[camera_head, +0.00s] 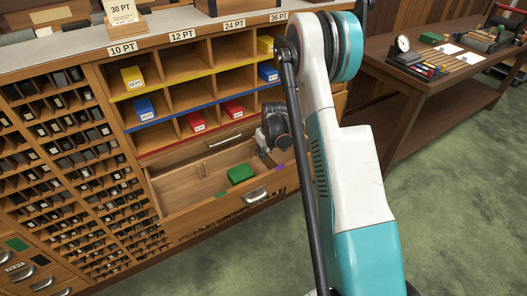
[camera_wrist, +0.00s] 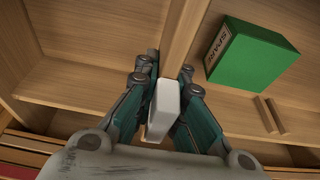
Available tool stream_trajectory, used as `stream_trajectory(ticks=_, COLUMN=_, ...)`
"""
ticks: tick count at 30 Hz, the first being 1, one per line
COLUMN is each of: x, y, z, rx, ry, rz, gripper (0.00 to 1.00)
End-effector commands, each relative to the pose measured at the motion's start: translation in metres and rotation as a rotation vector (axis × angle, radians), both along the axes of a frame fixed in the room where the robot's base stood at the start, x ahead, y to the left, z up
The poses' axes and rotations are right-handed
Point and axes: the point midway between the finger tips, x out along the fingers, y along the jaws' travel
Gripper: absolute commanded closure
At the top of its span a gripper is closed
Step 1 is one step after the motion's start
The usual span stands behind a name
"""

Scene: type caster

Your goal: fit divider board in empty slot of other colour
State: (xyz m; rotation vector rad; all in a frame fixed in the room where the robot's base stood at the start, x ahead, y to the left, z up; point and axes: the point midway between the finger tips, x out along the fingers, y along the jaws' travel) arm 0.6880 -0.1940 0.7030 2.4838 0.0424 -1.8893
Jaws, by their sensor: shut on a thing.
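In the wrist view my gripper (camera_wrist: 160,82) is shut on the near end of a narrow wooden divider board (camera_wrist: 187,35). The board runs across the open drawer; whether it is seated in a slot is unclear. A pale block (camera_wrist: 163,108) sits between the finger linkages. In the head view my gripper (camera_head: 264,154) is low over the right part of the wooden drawer (camera_head: 182,190). A purple mark (camera_head: 277,170) is just right of it, and a green mark (camera_head: 220,194) is on the front edge further left. Paired wooden strips (camera_wrist: 270,115) on the drawer wall form a slot.
A green box (camera_head: 240,173) lies in the drawer, beside the board in the wrist view (camera_wrist: 250,55). The cabinet's pigeonholes (camera_head: 190,92) with small coloured boxes rise behind the drawer. A side table (camera_head: 425,70) stands at the right. The drawer's left part is clear.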

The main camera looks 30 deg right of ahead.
Motion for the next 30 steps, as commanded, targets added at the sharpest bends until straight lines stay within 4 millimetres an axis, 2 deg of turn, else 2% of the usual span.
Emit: stream_trajectory(ticks=30, x=0.000, y=0.000, z=-0.023, rx=0.000, ry=0.000, rz=0.000, gripper=1.00)
